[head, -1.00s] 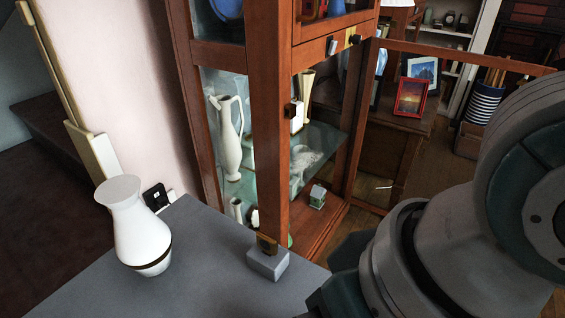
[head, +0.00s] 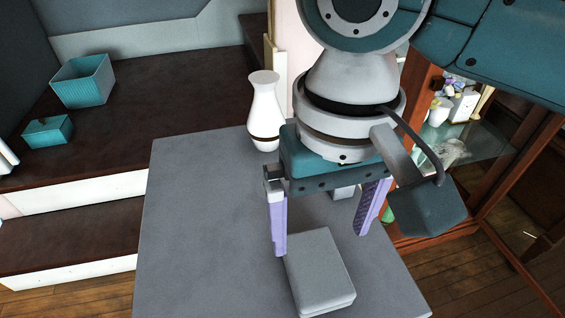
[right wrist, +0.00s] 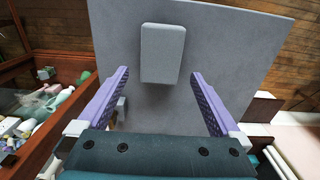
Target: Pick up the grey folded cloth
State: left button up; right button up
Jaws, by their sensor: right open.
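The grey folded cloth (head: 320,272) lies flat on the grey table, near its front right part in the head view. It is a rounded, light grey slab. In the right wrist view the cloth (right wrist: 162,53) lies ahead of the fingertips, roughly centred between them. My right gripper (head: 320,245) is open and empty, its purple fingers pointing down above the table behind the cloth. The right wrist view shows the gripper (right wrist: 159,75) with both fingers wide apart and not touching the cloth. My left gripper is not in view.
The grey table (head: 190,220) has free room left of the cloth. A white vase (head: 264,110) stands at its back edge. A small grey block (head: 343,191) sits behind the gripper. The cabinet with its open door (head: 510,190) stands at the right. Teal boxes (head: 82,82) are on the left.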

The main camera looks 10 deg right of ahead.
aim_at(316, 263)
notch_tip(316, 263, down, 3)
jog(key=shift+r+b, duration=0.2)
jog(key=shift+b, duration=0.1)
notch_tip(316, 263, down, 5)
jog(key=shift+s+f+b, duration=0.15)
jog(key=shift+f+b, duration=0.05)
jog(key=shift+b, duration=0.95)
jog(key=c, duration=1.2)
